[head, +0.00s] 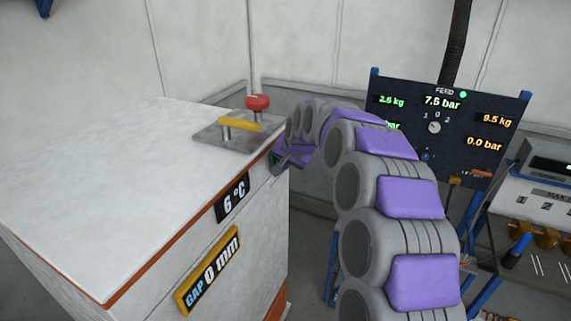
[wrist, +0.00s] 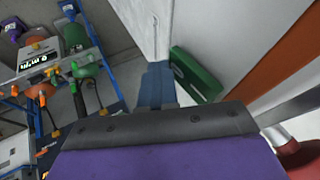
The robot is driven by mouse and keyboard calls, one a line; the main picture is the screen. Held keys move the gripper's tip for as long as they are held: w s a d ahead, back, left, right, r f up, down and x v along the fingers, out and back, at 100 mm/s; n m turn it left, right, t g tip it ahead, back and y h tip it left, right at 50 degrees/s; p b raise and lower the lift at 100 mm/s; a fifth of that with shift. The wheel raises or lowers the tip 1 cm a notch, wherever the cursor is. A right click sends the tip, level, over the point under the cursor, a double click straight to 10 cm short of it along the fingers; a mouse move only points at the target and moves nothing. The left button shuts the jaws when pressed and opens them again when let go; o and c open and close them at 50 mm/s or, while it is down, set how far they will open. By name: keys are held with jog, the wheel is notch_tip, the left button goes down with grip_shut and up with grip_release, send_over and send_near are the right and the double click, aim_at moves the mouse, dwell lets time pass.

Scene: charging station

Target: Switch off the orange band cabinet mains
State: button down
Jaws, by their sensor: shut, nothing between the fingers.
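The orange band cabinet (head: 110,200) is a white box at the left of the head view, with an orange strip (wrist: 285,55) along its edge that also shows in the wrist view. On its top, a grey plate (head: 205,133) carries a yellow bar (head: 240,124) and a red knob (head: 257,102). My gripper (head: 283,163) is shut and empty at the cabinet's far right edge, close to the plate. Contact cannot be told. In the wrist view, my gripper's purple and dark grey jaw (wrist: 165,122) fills the bottom. No part is clearly marked as the mains switch.
The cabinet's front has a "6 °C" display (head: 233,197) and a "GAP 0 mm" display (head: 209,272). A dark feed panel (head: 470,100) and a bench with tools (head: 540,215) stand at the right. A green box (wrist: 195,75) is beside the white surface in the wrist view.

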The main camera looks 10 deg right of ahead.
jog(key=shift+w+a+f+y+b, duration=0.1)
jog(key=shift+w+f+y+b, duration=0.05)
jog(key=shift+y+b, duration=0.15)
jog(key=shift+r, duration=0.8)
jog(key=s+d+r+b, duration=0.2)
jog(key=s+d+r, duration=0.3)
jog(key=s, duration=0.4)
jog(key=shift+d+r, duration=0.2)
jog(key=shift+r, duration=0.3)
